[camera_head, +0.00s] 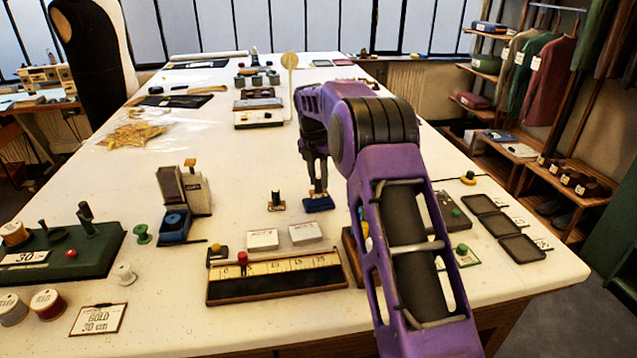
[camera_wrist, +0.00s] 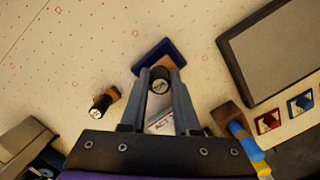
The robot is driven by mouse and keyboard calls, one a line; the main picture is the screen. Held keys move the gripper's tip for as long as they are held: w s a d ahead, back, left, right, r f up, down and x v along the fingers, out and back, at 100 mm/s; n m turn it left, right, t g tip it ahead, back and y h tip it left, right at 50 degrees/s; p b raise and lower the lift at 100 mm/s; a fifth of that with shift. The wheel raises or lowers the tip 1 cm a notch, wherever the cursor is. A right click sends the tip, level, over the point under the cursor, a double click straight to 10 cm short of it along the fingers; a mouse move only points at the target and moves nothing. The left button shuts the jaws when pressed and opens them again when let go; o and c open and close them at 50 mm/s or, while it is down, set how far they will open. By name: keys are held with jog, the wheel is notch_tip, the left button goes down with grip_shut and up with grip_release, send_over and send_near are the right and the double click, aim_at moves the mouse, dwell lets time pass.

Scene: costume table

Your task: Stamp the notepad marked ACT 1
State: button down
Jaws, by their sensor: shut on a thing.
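My gripper (camera_head: 318,190) points down and is shut on a dark-handled stamp (camera_wrist: 160,85). The stamp is at the blue ink pad (camera_head: 319,205), which also shows beyond the fingertips in the wrist view (camera_wrist: 152,56). I cannot tell whether the stamp's face touches the pad. A second stamp (camera_head: 276,200) stands to the left of the pad; in the wrist view it is left of the fingers (camera_wrist: 104,102). Two white notepads lie nearer me, a left notepad (camera_head: 262,239) and a right notepad (camera_head: 306,234). Their numbers are too small to read. Part of one notepad (camera_wrist: 162,121) shows between my fingers.
A wooden ruler board (camera_head: 275,275) with a red peg lies in front of the notepads. A blue-and-grey device (camera_head: 184,203) stands to the left. Dark trays (camera_head: 478,204) lie to the right.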

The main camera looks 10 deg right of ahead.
jog(key=shift+r, duration=2.6)
